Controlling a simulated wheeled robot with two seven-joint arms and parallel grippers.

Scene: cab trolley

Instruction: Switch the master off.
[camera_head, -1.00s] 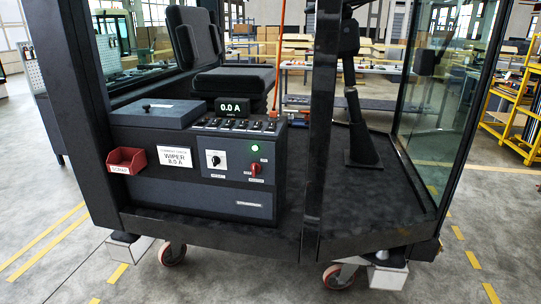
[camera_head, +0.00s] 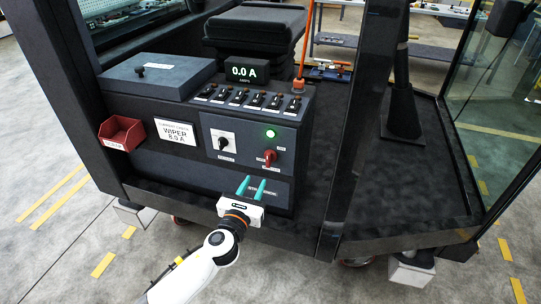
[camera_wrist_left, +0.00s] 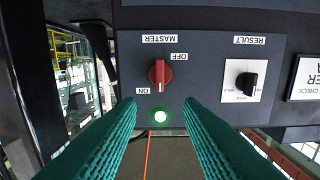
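The red master switch (camera_head: 269,155) is on the right of the grey control panel, below a lit green lamp (camera_head: 270,133). In the left wrist view the master switch (camera_wrist_left: 160,72) appears upside down, with its labels OFF and ON on one side and the green lamp (camera_wrist_left: 160,116) lit near ON. The knob's white mark is near upright in that view. My left gripper (camera_head: 252,186) is open, its teal fingers parallel and apart, empty, in front of the panel just below the switch. My right gripper is not in view.
A black result knob (camera_head: 222,143) sits left of the switch. A row of toggle switches (camera_head: 250,97) and a 0.0 A display (camera_head: 245,72) are above. A red bin (camera_head: 121,133) and WIPER card (camera_head: 176,131) are at the left. A dark cab post (camera_head: 352,130) stands right.

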